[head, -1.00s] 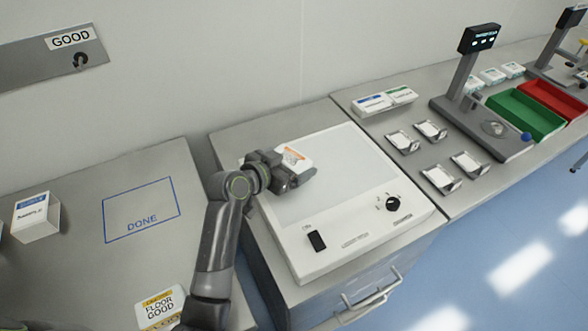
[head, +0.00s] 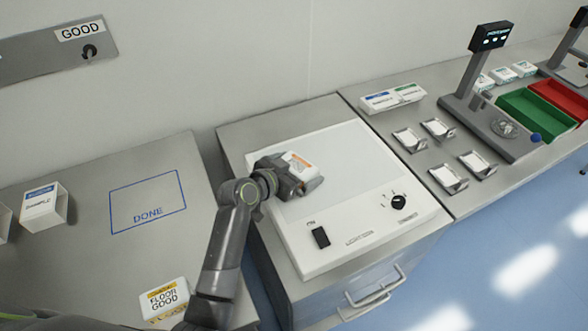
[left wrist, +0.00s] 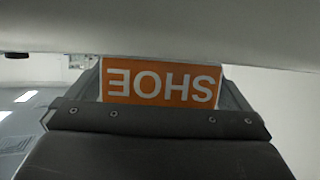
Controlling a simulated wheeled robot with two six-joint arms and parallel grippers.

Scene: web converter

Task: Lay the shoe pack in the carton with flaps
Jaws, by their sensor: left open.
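The shoe pack (head: 300,161) is a small white pack with an orange label, on the white light box towards its back left. My left gripper (head: 303,186) is open at the near side of the pack and hides part of it. In the left wrist view the orange SHOE label (left wrist: 160,81) is upside down just beyond the gripper's dark body, between the open fingers. I cannot tell whether the fingers touch the pack. My right gripper is not in view. I cannot make out a carton with flaps in these frames.
The light box (head: 395,232) has a switch and a knob at its front. On the left table are an empty DONE outline (head: 148,202), a white box (head: 45,206) and a FLOOR GOOD box (head: 165,300). Small trays, a green bin (head: 535,110) and a red bin (head: 562,98) stand right.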

